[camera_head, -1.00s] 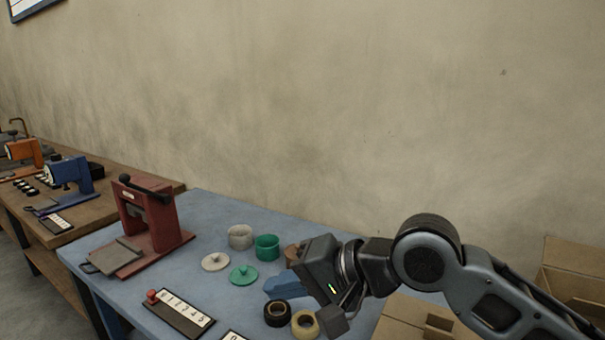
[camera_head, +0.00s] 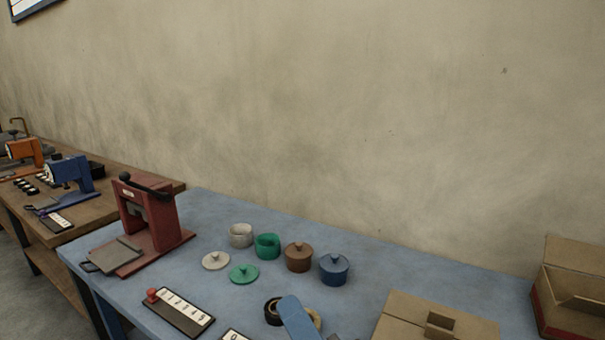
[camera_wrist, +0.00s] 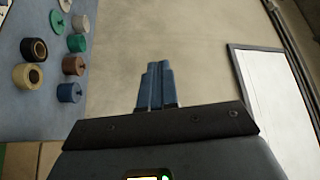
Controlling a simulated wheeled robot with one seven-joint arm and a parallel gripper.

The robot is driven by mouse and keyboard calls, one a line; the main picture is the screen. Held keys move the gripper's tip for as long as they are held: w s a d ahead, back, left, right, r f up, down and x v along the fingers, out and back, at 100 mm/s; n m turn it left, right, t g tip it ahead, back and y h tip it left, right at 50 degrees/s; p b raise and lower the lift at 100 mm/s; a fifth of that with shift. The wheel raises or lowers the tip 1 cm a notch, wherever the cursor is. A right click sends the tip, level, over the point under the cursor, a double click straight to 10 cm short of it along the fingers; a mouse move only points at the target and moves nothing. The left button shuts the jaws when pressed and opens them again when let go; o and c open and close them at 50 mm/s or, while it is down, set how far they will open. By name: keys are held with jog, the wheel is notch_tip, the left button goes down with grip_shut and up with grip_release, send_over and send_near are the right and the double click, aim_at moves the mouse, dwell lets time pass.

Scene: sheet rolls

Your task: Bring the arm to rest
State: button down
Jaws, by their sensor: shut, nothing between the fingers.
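My gripper shows in the wrist view as two blue fingers (camera_wrist: 158,85) shut together, with nothing between them. They point up the picture toward the bare wall, apart from the pots at the left. In the head view a blue finger part of my gripper (camera_head: 298,318) rises from the bottom edge and partly covers the tape rolls behind it. The rest of my arm is out of that view.
A blue table (camera_head: 400,272) holds a red press (camera_head: 150,225), white, green, brown (camera_head: 298,258) and blue (camera_head: 334,269) pots, and two loose lids. A black roll (camera_head: 271,312) and a tan roll lie in front. Cardboard boxes (camera_head: 440,318) stand at right.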

jog(key=s+d+f+n+h, duration=0.1)
jog(key=s+d+f+h, duration=0.4)
jog(key=s, duration=0.4)
jog(key=s+d+f+h, duration=0.3)
jog(key=s+d+f, duration=0.4)
jog(key=s+d, duration=0.15)
jog(key=s+d+n+g, duration=0.1)
jog(key=s+d+n, duration=0.3)
jog(key=s, duration=0.3)
jog(key=s+d+n+g+h, duration=0.1)
jog(key=s+d+n, duration=0.3)
jog(key=s, duration=0.4)
jog(key=shift+s+d+r+g+h, duration=0.15)
jog(key=shift+s+d+g+h, duration=0.15)
jog(key=shift+d, duration=0.1)
